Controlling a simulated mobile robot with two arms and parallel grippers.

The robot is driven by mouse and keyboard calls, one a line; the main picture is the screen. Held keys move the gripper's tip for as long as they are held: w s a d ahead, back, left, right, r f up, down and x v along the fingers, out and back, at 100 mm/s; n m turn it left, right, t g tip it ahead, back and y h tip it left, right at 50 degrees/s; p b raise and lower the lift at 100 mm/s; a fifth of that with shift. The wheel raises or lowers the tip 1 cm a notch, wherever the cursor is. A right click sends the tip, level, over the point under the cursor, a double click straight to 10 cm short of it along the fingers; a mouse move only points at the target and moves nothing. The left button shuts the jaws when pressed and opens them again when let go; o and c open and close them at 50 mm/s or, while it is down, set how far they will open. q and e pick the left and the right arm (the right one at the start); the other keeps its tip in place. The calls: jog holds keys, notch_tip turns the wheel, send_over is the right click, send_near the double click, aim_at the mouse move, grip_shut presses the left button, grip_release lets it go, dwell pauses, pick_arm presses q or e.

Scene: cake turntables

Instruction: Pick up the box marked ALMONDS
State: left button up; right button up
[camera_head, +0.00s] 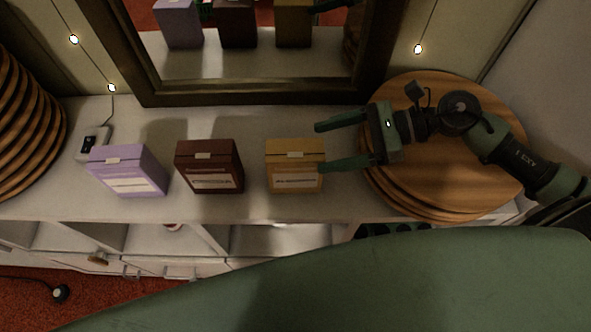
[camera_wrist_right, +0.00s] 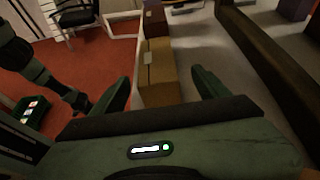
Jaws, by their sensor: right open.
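Three boxes stand in a row on a white shelf top (camera_head: 270,212): a lilac box (camera_head: 128,170), a dark brown box (camera_head: 210,166) and a yellow box (camera_head: 295,150). Each has a white label, but the print is too small for me to read ALMONDS on any of them. My right gripper (camera_head: 320,147) is open and empty at the right side of the yellow box; its near fingertip overlaps the box's right edge. In the right wrist view the yellow box (camera_wrist_right: 158,78) lies ahead between the open fingers, with the brown box (camera_wrist_right: 155,22) beyond. My left gripper is not seen.
Stacked round wooden boards (camera_head: 450,165) lie under my right gripper and forearm. Another wooden stack (camera_head: 25,125) stands at the far left. A dark-framed mirror (camera_head: 250,93) rises behind the boxes and reflects them. Bare shelf top lies between the boxes.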

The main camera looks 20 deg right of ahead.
aim_at(316, 152)
jog(key=shift+a+f+b, duration=0.2)
jog(key=shift+f+b, duration=0.2)
jog(key=shift+f, duration=0.4)
jog(key=shift+p+x, duration=0.5)
jog(key=shift+x, duration=0.7)
jog(key=p+x, duration=0.2)
jog(key=x, duration=0.2)
jog(key=shift+s+a, duration=0.1)
jog(key=shift+a, duration=0.25)
jog(key=shift+a+f, duration=0.15)
jog(key=shift+a, duration=0.05)
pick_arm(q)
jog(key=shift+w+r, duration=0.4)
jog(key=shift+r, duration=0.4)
pick_arm(e)
grip_shut()
